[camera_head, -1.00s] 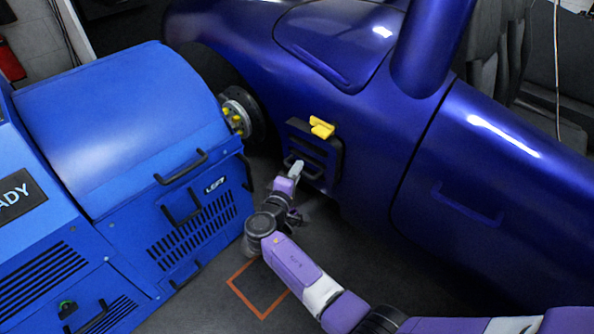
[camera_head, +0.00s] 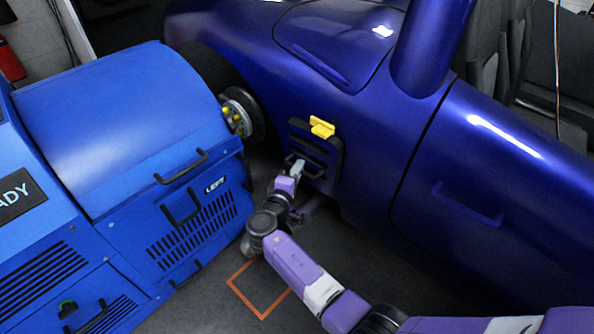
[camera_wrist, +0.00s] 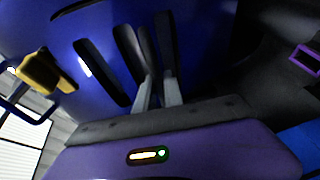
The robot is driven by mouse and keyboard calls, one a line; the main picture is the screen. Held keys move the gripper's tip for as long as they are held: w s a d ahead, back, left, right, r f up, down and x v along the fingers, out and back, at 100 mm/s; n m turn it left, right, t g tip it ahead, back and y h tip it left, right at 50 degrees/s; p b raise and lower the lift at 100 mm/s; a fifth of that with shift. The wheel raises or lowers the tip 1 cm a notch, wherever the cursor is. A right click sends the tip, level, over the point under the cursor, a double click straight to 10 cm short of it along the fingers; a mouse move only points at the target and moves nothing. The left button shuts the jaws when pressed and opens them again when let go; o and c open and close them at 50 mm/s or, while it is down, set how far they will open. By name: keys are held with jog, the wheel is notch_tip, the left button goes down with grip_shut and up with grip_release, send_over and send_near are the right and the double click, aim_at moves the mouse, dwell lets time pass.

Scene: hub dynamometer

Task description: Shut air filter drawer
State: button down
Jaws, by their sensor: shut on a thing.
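The air filter drawer (camera_head: 312,150) is a dark slatted panel in the side of the dark blue car body, in the middle of the head view. A yellow latch (camera_head: 322,127) sits at its top edge and also shows at the left of the wrist view (camera_wrist: 42,72). My gripper (camera_head: 297,167) is at the drawer's lower front, shut on its dark handle bar. In the wrist view my two pale fingers (camera_wrist: 159,92) close around a dark bar. The fingers partly hide the handle. I cannot tell how far out the drawer stands.
A blue dynamometer cabinet (camera_head: 125,130) with black handles stands close on the left, beside the wheel hub (camera_head: 238,113). The car's side (camera_head: 500,150) fills the right. An orange outline (camera_head: 258,288) marks dark, clear floor below my arm.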

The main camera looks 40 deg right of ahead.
aim_at(308, 161)
jog(key=shift+d+b, duration=0.35)
jog(key=shift+d, duration=1.45)
jog(key=c, duration=1.5)
grip_release()
jog(key=shift+o, duration=0.2)
jog(key=p+v, duration=0.2)
jog(key=v, duration=0.5)
jog(key=shift+s+a, duration=0.15)
jog(key=shift+a, duration=0.2)
